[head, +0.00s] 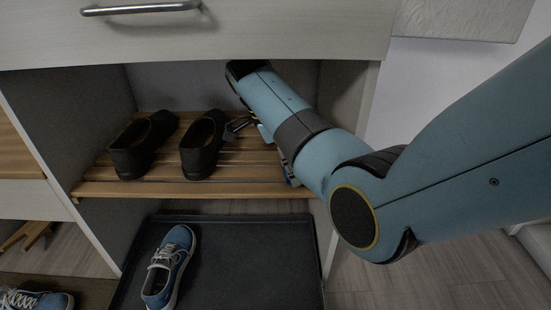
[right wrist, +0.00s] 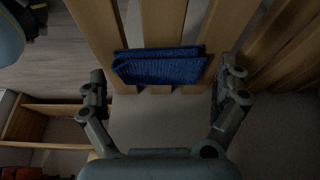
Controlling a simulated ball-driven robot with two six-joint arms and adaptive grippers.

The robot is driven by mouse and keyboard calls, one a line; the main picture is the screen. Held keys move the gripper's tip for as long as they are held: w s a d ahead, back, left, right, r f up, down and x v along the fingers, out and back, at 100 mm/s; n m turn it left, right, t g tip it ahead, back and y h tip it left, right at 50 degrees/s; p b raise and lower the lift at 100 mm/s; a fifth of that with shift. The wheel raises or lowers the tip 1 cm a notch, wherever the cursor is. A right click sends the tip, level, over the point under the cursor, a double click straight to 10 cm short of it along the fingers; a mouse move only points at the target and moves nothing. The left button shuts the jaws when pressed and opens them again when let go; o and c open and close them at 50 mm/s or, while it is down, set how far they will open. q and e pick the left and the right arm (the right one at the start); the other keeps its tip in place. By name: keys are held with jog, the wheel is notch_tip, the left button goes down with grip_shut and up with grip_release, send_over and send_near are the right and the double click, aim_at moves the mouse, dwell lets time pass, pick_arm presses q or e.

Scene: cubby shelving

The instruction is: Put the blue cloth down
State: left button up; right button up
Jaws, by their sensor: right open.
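The blue cloth (right wrist: 160,67), folded into a small flat bundle, lies across the wooden slats in the right wrist view. My right gripper (right wrist: 163,88) is open, with one finger to each side of the cloth and clear gaps between. Neither finger touches the cloth. In the head view my right arm reaches into the cubby over the slatted shelf (head: 245,188), and a dark finger of the right gripper (head: 236,126) shows beside the black shoes. My left gripper is not in view.
A pair of black shoes (head: 203,145) stands on the slatted shelf left of my arm. Below is a dark tray (head: 255,265) with a blue sneaker (head: 168,265). A drawer with a metal handle (head: 140,9) is above; the cubby's side walls are close.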

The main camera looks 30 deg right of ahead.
jog(key=shift+f+b, duration=0.3)
jog(key=shift+b, duration=0.05)
jog(key=shift+r, duration=0.2)
jog(key=shift+w+a+r+p, duration=0.15)
jog(key=shift+a+r+p, duration=0.05)
jog(key=shift+r+p, duration=0.45)
jog(key=w+a+b, duration=0.1)
jog(key=a, duration=0.2)
jog(key=w+a+b, duration=0.1)
jog(key=a, duration=0.2)
jog(key=w+a+b, duration=0.1)
jog(key=w+a, duration=0.1)
jog(key=a, duration=0.2)
jog(key=shift+f, duration=0.35)
jog(key=shift+w+a+r, duration=0.15)
jog(key=shift+w+a, duration=0.15)
jog(key=shift+a, duration=0.25)
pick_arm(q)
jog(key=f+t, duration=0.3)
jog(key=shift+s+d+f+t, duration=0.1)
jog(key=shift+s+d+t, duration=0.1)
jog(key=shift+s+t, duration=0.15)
pick_arm(e)
jog(key=shift+s, duration=0.1)
